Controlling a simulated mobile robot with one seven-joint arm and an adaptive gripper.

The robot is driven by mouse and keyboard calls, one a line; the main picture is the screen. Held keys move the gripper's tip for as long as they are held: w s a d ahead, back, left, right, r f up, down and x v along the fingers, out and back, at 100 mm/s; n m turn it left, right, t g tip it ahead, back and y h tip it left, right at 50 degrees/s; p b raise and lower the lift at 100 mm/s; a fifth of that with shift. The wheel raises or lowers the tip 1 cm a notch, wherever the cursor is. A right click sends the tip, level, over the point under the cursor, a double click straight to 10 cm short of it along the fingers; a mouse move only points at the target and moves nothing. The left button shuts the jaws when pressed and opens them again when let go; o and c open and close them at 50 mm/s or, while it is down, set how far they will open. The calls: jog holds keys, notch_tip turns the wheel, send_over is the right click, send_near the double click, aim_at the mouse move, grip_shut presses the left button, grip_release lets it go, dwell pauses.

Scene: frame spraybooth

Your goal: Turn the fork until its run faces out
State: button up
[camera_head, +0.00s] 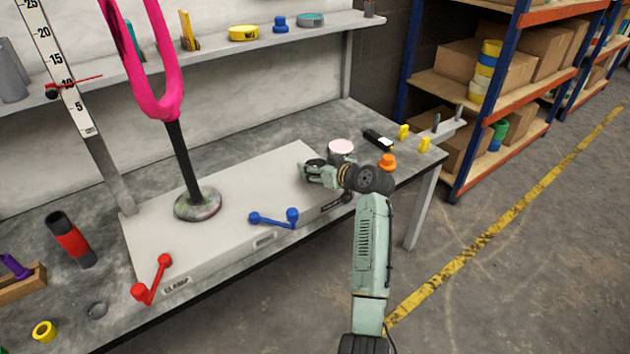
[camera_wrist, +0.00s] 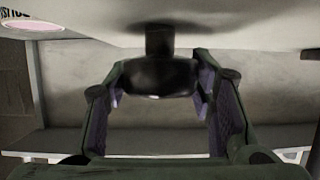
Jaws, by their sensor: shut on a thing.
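The bright pink fork (camera_head: 165,101) stands upright with its prongs up on a black post, which rises from a paint-stained round base (camera_head: 198,205) on the pale box (camera_head: 241,196). I cannot make out a run on the side facing me. My gripper (camera_head: 312,173) is at the box's right end, well away from the fork. In the wrist view my gripper (camera_wrist: 158,92) is shut on a black knob (camera_wrist: 154,76), whose short stem joins a pale surface. The knob is hard to tell apart in the head view. The fork is outside the wrist view.
A red crank (camera_head: 152,279) and a blue crank (camera_head: 274,218) are on the box's front side. A pink-topped pot (camera_head: 341,147) and an orange knob-like piece (camera_head: 387,161) stand close by my wrist. A scale (camera_head: 58,62) with a red pointer stands left of the fork.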

jog(key=n+g+y+b, duration=0.1)
jog(key=b, duration=0.1)
jog(key=n+g+y+b, duration=0.1)
jog(key=n+b, duration=0.1)
jog(key=n+g+y+b, duration=0.1)
jog(key=g+b, duration=0.1)
jog(key=shift+w+f+n+b, duration=0.1)
jog(key=shift+f+n+b, duration=0.2)
jog(key=shift+f, duration=0.05)
jog(key=n+g+y+b, duration=0.1)
jog(key=g, duration=0.1)
jog(key=n+g+b, duration=0.1)
jog(key=n+b, duration=0.1)
jog(key=shift+r+g+y, duration=0.2)
jog(key=shift+g+y, duration=0.2)
jog(key=shift+n+g+b, duration=0.5)
jog(key=shift+b, duration=0.05)
jog(key=o, duration=1.1)
jog(key=shift+o, duration=0.2)
jog(key=shift+r, duration=0.1)
jog(key=v, duration=0.7)
jog(key=shift+d, duration=0.25)
